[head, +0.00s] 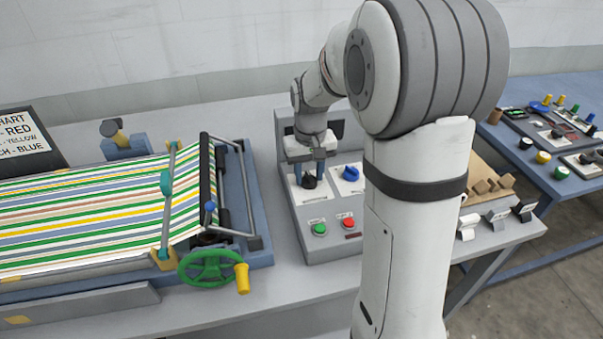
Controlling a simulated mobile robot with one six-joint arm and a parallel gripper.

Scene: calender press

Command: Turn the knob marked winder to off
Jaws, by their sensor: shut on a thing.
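A grey control panel (330,245) stands on the bench right of the striped fabric. A black knob (309,182) sits on a white plate at its left, and a blue knob (350,173) sits on another white plate to the right. The plate markings are too small to read, so I cannot tell which knob is marked winder. My gripper (311,170) points down over the black knob and is shut on it. The fingers partly hide the knob, and its pointer position cannot be made out.
A green button (319,229) and a red button (348,223) are on the panel's front. A green handwheel (207,267) with a yellow handle and the striped fabric (90,213) lie left. My arm hides the panel's right side. A blue table (540,185) stands at the right.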

